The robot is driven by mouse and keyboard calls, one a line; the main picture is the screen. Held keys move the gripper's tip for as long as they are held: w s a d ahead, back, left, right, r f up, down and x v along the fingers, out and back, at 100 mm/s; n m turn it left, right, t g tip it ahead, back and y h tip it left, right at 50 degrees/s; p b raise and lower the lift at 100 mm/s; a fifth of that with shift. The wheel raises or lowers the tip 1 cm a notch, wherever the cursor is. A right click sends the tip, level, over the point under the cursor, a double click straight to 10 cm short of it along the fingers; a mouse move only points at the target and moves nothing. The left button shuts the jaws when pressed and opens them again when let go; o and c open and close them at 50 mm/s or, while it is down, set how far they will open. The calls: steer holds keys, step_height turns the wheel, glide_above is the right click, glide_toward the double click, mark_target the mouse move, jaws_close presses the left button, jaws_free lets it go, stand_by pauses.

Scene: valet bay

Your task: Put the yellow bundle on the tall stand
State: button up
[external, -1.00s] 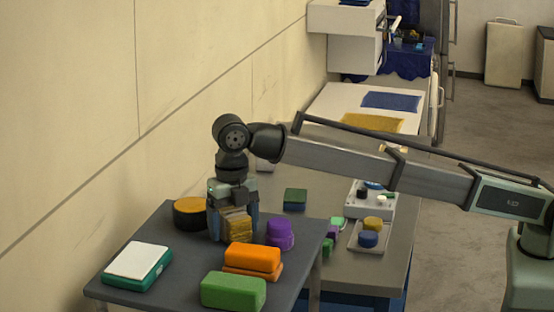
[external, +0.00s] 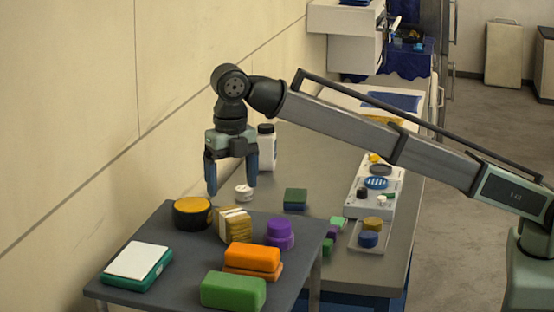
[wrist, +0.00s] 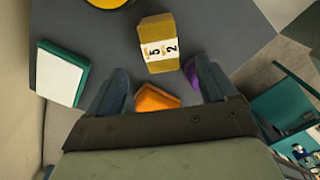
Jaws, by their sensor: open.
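The yellow bundle (external: 237,226), a mustard block with a white band, sits on the dark grey stand (external: 180,272), whose top is higher than the bench behind it. In the wrist view the bundle (wrist: 156,44) shows a label reading 5 and 2, beyond the fingertips. My gripper (external: 231,188) is above the bundle with its two fingers spread, empty and apart from it.
On the stand, a black-and-yellow round tub (external: 192,212) is left of the bundle and a purple knobbed piece (external: 280,233) right. Orange blocks (external: 252,257), a green block (external: 233,291) and a white-topped teal box (external: 137,262) lie nearer. A white bottle (external: 267,148) stands behind.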

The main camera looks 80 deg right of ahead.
steer(key=shift+r, duration=0.85)
